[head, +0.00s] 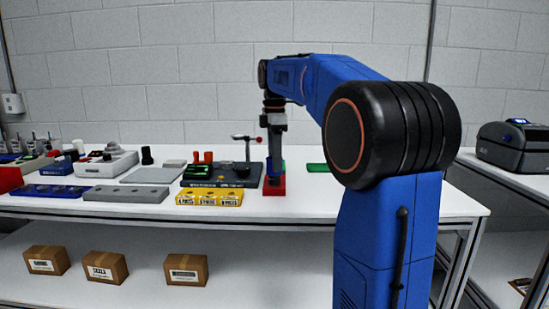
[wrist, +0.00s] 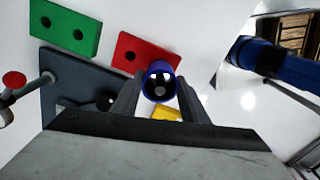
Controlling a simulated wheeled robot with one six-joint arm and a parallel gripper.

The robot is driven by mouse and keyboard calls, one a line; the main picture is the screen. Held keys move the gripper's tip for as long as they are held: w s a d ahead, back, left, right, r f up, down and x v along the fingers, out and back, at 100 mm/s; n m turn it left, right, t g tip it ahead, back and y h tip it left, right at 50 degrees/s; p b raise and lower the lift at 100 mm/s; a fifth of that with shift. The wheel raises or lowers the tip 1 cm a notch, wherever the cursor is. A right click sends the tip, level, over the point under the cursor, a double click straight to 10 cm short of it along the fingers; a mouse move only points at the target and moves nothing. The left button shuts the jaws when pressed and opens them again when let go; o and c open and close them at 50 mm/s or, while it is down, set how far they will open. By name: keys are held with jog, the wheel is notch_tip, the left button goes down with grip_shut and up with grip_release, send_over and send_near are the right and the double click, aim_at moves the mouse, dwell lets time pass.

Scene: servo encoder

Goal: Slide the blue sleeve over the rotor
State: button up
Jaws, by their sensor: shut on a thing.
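My gripper (wrist: 158,92) is shut on the blue sleeve (wrist: 151,76), a short tube seen end-on between the fingertips in the wrist view. Something dark with a pale round spot shows inside its bore; I cannot tell what. In the head view my gripper (head: 274,165) points down over the red block (head: 274,188) at the right end of the dark fixture board (head: 257,178). The red block (wrist: 132,43), with a dark hole, lies just past the sleeve in the wrist view. I cannot identify the rotor with certainty.
A yellow labelled block (head: 209,198) stands in front of the board. A red-knobbed lever (wrist: 14,82) rises beside it. A green two-hole block (wrist: 62,22) lies beyond.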

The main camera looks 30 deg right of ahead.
jog(key=o, duration=1.4)
jog(key=shift+o, duration=0.2)
notch_tip(320, 180, up, 14)
jog(key=shift+r, duration=0.15)
dwell(1.3)
dwell(0.4)
jog(key=s+a+f+m+t, duration=0.1)
jog(key=s+a+f+m, duration=0.3)
jog(key=s+f, duration=0.6)
jog(key=s+a+f+m+t, duration=0.2)
jog(key=s+a+f+m, duration=0.3)
jog(key=s+f, duration=0.5)
jog(key=s+a+f+m+t, duration=0.1)
jog(key=s+a+f+m, duration=0.4)
jog(key=s+f, duration=0.5)
notch_tip(320, 180, down, 8)
jog(key=shift+a+r+t, duration=0.15)
jog(key=shift+a+t, duration=0.25)
jog(key=shift+a, duration=0.5)
